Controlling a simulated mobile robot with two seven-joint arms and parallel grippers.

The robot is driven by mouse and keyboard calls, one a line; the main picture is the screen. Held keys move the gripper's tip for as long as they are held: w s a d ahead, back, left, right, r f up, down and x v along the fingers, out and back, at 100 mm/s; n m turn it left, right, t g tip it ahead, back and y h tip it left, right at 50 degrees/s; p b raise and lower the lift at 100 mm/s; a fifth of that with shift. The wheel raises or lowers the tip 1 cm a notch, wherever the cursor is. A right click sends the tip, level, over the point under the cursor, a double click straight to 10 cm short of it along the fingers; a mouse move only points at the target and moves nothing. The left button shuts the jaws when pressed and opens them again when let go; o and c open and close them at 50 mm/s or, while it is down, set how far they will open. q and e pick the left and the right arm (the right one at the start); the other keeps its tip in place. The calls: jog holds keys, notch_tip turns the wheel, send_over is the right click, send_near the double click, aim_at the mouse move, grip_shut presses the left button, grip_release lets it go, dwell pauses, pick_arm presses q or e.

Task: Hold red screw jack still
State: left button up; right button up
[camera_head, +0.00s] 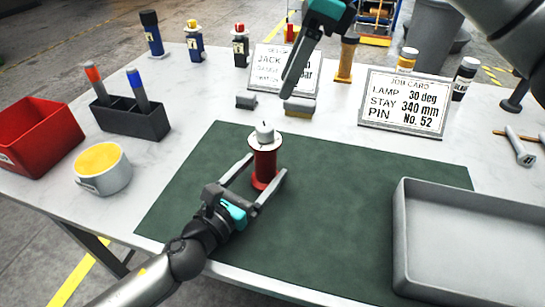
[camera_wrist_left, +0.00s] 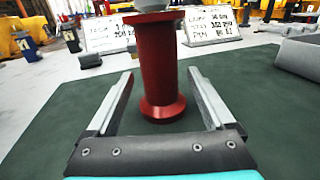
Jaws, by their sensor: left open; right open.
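The red screw jack (camera_head: 264,165) stands upright on the green mat (camera_head: 330,205), with a pale top piece (camera_head: 264,133) on it. My left gripper (camera_head: 266,172) is open, with one finger on each side of the jack's red body. In the left wrist view the jack (camera_wrist_left: 160,70) stands between the two open fingers (camera_wrist_left: 163,88), with a gap visible on both sides; its top is cut off. My right gripper (camera_head: 288,88) hangs above the back of the table, apart from the jack, and its fingers look edge-on.
A grey tray (camera_head: 400,235) lies at the right. Job cards (camera_head: 405,102), small grey blocks (camera_head: 246,101) and bottles stand behind the mat. At the left are a red bin (camera_head: 45,125), a pen holder (camera_head: 135,121) and a cup of yellow (camera_head: 112,180).

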aim_at(272, 158)
pick_arm(q)
jog(key=shift+x, duration=2.25)
jog(key=shift+c, duration=0.4)
grip_shut()
